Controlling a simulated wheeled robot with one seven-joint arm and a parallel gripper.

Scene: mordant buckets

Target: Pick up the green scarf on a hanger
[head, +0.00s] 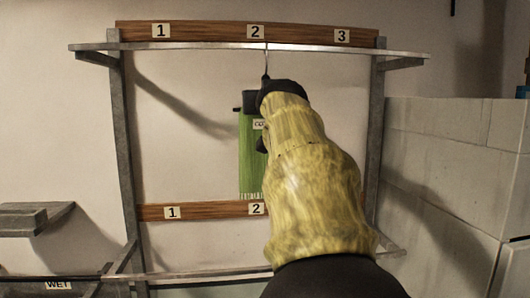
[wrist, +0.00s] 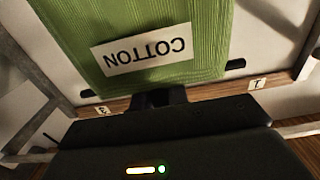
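The green scarf (head: 250,165) hangs from a dark hanger below the rail at the upper number 2. Its right side is hidden behind my arm. In the wrist view the scarf (wrist: 205,28) fills the top, with an upside-down COTTON label (wrist: 141,49). A dark hanger bar end (wrist: 235,65) sticks out at its right edge. My gripper (wrist: 160,97) is right at the hanger, in front of the scarf's top edge. Its fingertips merge with the dark hanger, so I cannot tell whether they are closed on it. In the head view my arm hides most of the gripper.
A metal rack with a rail (head: 190,47) carries an upper wooden board (head: 205,32) and a lower one (head: 195,211), both numbered. A tiled block wall (head: 450,160) stands close on the right. A grey shelf (head: 35,215) and a WET label (head: 58,285) are at left.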

